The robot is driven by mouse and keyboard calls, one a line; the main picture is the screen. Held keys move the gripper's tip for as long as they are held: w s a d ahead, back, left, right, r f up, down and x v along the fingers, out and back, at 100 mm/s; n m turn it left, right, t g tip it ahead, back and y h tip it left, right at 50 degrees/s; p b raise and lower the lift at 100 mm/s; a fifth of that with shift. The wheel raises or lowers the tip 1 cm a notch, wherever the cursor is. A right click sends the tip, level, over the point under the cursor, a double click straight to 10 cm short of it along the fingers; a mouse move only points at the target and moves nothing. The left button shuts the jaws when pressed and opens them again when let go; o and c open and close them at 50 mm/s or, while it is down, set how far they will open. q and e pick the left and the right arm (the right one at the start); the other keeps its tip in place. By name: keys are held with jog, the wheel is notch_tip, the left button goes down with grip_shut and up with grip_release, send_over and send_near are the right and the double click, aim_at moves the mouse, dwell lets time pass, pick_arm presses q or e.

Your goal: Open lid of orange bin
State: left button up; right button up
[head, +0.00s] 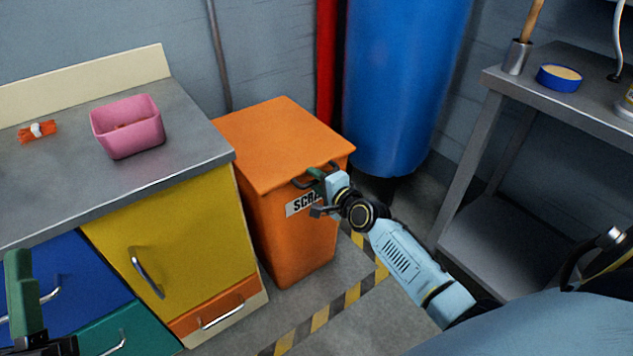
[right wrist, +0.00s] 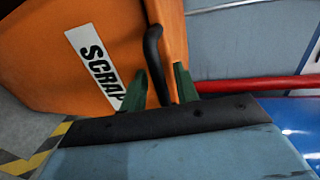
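The orange bin (head: 285,230) stands on the floor with its flat orange lid (head: 280,140) closed. Its front carries a white SCRAP label (head: 300,203), seen also in the right wrist view (right wrist: 92,65). A black handle (right wrist: 152,50) sits at the lid's front edge. My right gripper (head: 315,185) is at that handle. In the right wrist view its green fingers (right wrist: 160,85) stand on either side of the handle, with a gap visible, so it is open around it. My left gripper (head: 20,295) is partly in view at the lower left, apart from the bin.
A grey counter (head: 60,185) with a pink container (head: 125,128) and coloured drawers stands left of the bin. A blue cylinder (head: 400,80) and red pipe (head: 326,70) are behind it. A metal table (head: 560,95) is at right. Space above the lid looks clear.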

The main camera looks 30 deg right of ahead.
grip_shut()
jog(key=shift+r, duration=0.1)
dwell(0.3)
